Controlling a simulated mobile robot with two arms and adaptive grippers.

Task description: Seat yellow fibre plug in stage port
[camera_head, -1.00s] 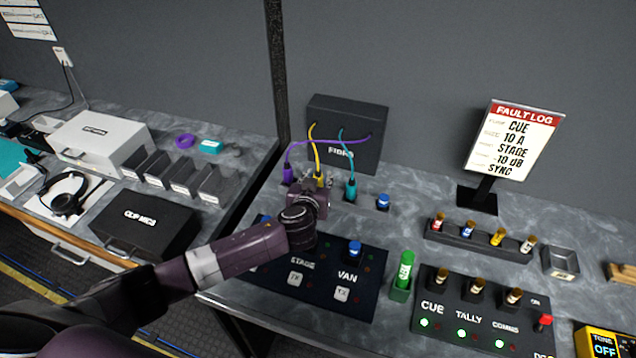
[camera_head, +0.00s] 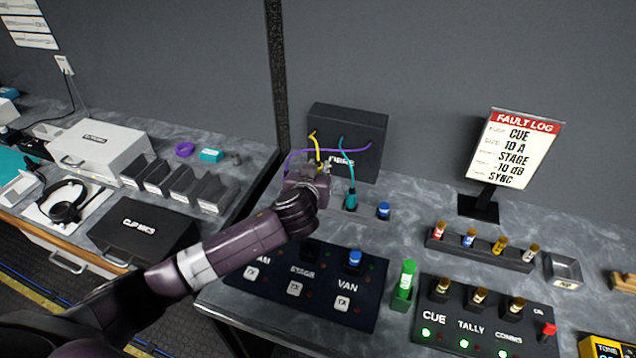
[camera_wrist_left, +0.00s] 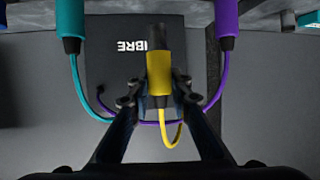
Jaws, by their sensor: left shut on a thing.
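My left gripper (camera_head: 322,170) is shut on the yellow fibre plug (camera_wrist_left: 159,75), as the left wrist view shows, with the plug between its fingers (camera_wrist_left: 158,92). The yellow cable (camera_head: 316,150) runs from the plug up to the black fibre box (camera_head: 365,130). In the head view the gripper hides most of the plug. The stage port (camera_head: 310,250) is a dark socket on the black panel (camera_head: 352,310), above the STAGE label, below the gripper and apart from it. My right gripper is not in view.
A teal plug (camera_head: 351,199) and a blue cap (camera_head: 383,210) sit in the holder row behind the panel. The van port has a blue cap (camera_head: 355,258). A purple plug (camera_wrist_left: 227,22) shows in the wrist view. A green cylinder (camera_head: 405,280) stands right of the panel.

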